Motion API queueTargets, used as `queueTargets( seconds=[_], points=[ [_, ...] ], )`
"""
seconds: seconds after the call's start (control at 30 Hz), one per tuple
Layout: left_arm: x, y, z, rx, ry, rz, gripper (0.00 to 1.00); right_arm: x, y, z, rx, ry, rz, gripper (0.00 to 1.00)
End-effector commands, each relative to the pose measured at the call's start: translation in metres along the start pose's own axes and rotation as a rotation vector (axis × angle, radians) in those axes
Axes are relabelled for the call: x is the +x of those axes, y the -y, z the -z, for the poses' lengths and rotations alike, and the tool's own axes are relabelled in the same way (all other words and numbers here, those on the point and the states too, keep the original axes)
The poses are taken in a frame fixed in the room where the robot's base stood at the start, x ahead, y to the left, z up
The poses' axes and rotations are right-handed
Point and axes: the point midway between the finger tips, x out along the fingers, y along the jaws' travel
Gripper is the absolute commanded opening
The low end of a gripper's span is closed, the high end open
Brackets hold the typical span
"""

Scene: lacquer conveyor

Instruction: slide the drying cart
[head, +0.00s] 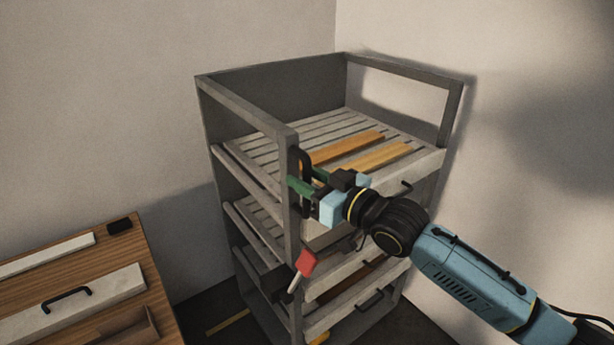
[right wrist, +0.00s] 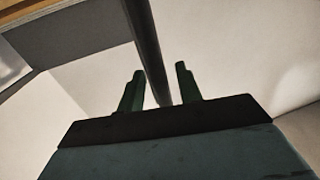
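The drying cart (head: 245,110) is a tall grey frame with slatted shelves, standing in the corner. A black upright handle (head: 305,168) is fixed to its near post. My right gripper (head: 306,181) is at this handle, with its green fingers on either side of it in the head view. In the right wrist view, the fingers of my right gripper (right wrist: 158,88) stand apart with a dark bar (right wrist: 149,45) between them. Small gaps show beside the bar, so the gripper looks open around it. My left gripper is not in view.
Wooden strips (head: 345,148) lie on the cart's top shelf. A red and white tool (head: 306,263) hangs at the near post. A wooden table (head: 150,270) with pale boards stands at lower left. Walls stand close behind and right of the cart; a floor gap separates cart and table.

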Motion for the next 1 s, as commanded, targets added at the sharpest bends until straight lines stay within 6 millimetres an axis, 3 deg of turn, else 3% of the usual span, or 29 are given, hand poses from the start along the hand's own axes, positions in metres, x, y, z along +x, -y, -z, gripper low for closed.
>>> queueTargets(
  seconds=[0.3,0.57,1.0],
  points=[
    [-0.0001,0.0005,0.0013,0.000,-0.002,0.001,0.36,0.0021,0.0001,-0.0001,0.000,0.000,0.000,0.34],
    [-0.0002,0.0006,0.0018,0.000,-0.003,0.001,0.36,0.0019,0.0000,-0.0002,0.000,0.000,0.000,0.00],
    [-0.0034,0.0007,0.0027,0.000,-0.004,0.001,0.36,0.0065,0.0077,0.0004,0.003,0.000,0.002,0.00]
  ],
)
